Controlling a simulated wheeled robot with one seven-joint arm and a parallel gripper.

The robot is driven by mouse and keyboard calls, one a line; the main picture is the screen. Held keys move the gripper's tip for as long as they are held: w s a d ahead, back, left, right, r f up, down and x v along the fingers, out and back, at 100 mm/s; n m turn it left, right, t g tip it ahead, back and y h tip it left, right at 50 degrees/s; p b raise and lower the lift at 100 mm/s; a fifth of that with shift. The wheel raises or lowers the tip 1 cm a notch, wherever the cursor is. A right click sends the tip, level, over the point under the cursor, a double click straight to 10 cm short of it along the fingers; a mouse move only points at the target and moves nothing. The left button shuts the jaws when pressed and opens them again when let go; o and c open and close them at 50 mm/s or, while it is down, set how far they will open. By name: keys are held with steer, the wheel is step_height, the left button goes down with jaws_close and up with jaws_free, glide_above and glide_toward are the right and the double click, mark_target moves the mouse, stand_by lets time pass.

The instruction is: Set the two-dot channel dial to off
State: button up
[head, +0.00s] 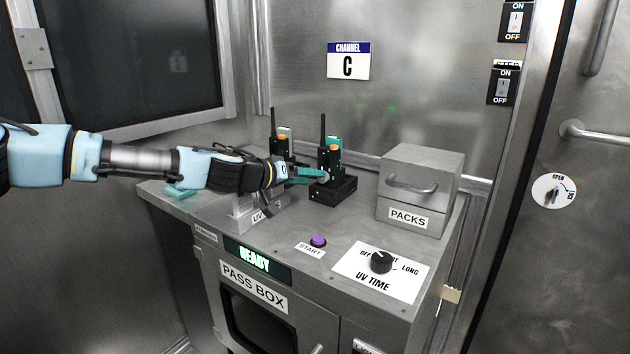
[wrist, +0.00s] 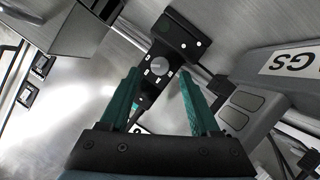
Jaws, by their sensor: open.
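Two black handheld radios with orange knobs and antennas stand in black holders on the bench top, a left one (head: 283,146) and a right one (head: 331,158). My gripper (head: 322,174) reaches from the left to the front of the right radio. In the wrist view my gripper (wrist: 160,80) has its two teal fingers spread and empty. A round grey dial (wrist: 158,67) on a black face, with white marks around it, shows between and just beyond the fingertips. Small pale dots show on the black part above it. I cannot make out the dial's setting.
A grey PACKS box (head: 424,190) with a handle stands right of the radios. A purple START button (head: 318,240) and a black UV TIME knob (head: 381,262) are in front.

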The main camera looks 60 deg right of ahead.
steer(key=b+v, duration=0.1)
steer(key=v, duration=0.6)
steer(key=shift+a, duration=0.35)
steer(key=shift+r, duration=0.1)
